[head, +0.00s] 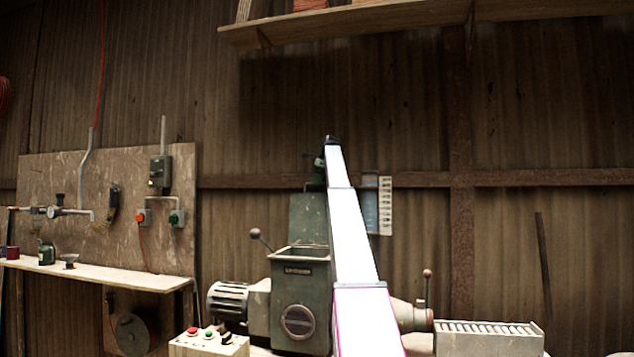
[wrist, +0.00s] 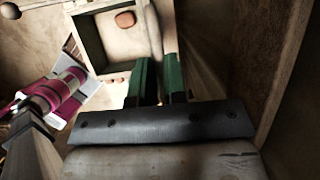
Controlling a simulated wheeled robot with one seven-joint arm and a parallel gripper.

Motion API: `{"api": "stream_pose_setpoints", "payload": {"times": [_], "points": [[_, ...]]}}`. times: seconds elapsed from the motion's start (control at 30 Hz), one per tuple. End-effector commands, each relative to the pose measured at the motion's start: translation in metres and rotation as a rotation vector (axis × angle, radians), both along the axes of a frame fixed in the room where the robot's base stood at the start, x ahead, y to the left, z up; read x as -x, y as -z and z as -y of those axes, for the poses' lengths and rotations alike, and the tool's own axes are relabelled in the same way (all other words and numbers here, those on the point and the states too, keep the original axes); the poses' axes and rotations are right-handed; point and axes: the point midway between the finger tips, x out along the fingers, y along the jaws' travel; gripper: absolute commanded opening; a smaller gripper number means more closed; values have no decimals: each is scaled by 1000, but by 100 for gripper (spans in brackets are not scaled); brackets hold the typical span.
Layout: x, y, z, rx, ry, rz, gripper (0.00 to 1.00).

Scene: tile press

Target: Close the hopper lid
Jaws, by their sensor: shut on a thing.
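The hopper (head: 299,278) is a grey-green metal box at the front of the press, with its mouth open at the top. Its lid (head: 308,218) stands upright behind the mouth, partly hidden by my white arm. My gripper (head: 319,168) is at the top edge of the lid, small and dark in the head view. In the wrist view, the two green-padded fingers of my gripper (wrist: 160,78) are close together, shut on the lid's edge. The held part is mostly hidden between the fingers.
A ball-ended lever (head: 261,238) rises left of the hopper, another (head: 427,287) to the right. A button box (head: 208,343) stands at front left, a ribbed grey box (head: 489,338) at right. A wooden shelf (head: 390,18) hangs high above.

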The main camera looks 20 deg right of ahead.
Motion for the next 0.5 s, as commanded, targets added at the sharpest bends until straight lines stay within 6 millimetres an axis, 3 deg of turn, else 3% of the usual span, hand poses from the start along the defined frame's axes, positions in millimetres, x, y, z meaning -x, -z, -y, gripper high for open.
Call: {"api": "stream_pose_setpoints", "payload": {"times": [0.27,0.5], "points": [[41,0,-27,76,-2,113,0],[96,8,-63,193,-3,289,0]]}}
